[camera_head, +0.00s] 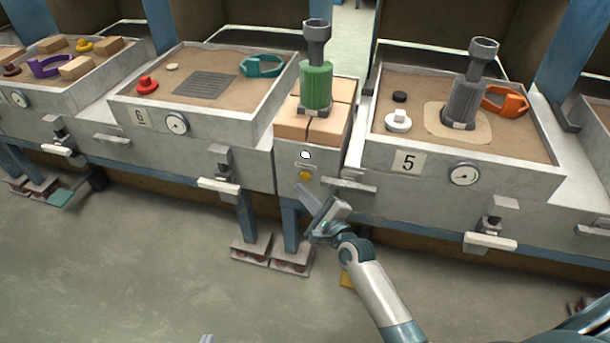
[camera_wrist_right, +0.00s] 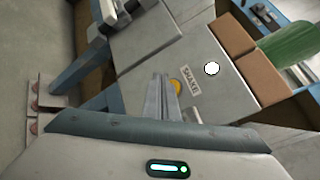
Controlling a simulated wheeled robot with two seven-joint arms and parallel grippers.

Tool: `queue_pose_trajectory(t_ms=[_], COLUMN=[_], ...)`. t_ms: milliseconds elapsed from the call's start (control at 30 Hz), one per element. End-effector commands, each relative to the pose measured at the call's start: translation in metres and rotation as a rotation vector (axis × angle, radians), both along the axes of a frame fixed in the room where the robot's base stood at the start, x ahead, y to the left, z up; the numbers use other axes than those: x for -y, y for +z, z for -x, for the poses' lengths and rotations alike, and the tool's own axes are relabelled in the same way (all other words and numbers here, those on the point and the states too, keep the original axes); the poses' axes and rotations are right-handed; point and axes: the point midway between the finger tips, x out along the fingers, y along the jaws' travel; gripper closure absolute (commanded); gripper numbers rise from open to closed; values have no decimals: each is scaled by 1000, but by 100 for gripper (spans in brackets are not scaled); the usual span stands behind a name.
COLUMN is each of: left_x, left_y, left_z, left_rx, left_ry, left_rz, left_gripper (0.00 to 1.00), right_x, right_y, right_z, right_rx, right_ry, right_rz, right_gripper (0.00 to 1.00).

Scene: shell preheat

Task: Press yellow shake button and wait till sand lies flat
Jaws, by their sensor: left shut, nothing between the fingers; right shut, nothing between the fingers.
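The yellow button (camera_head: 306,175) is on the front of the grey pedestal between bins 6 and 5. In the right wrist view the yellow button (camera_wrist_right: 175,86) sits beside a SHAKE label (camera_wrist_right: 190,80), with a white round spot (camera_wrist_right: 212,68) nearby. My right gripper (camera_head: 303,190) is shut and empty, its tips just below the button; I cannot tell whether they touch it. The shut fingers (camera_wrist_right: 158,92) also show in the wrist view. The sand (camera_head: 415,86) in bin 5 looks mostly level, with a paler patch around a grey stemmed cylinder (camera_head: 464,100). Only a small tip of my left gripper (camera_head: 207,339) shows at the bottom edge.
A green cylinder with a grey stem (camera_head: 316,85) stands on bricks (camera_head: 292,124) atop the pedestal. Bin 6 (camera_head: 215,130) holds sand, a grate and a teal clamp. A handle (camera_head: 350,186) juts out right of the button. Open floor lies in front.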

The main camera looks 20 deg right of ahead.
Motion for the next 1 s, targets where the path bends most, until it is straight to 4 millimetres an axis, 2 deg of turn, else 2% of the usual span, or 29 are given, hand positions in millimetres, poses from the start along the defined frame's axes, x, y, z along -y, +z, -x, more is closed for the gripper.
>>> queue_pose_trajectory(t_ms=[100, 400, 1000], left_x=[0, 0, 0], left_y=[8, 18, 18], left_z=[0, 0, 0], left_rx=[0, 0, 0], left_ry=[0, 0, 0], left_rz=[0, 0, 0], left_gripper=[100, 100, 100], right_x=[-6, -18, -19], right_y=[3, 2, 0], right_z=[9, 27, 29], right_rx=[0, 1, 1], right_ry=[0, -1, -1], right_rz=[-1, -1, 0], right_gripper=[100, 100, 100])
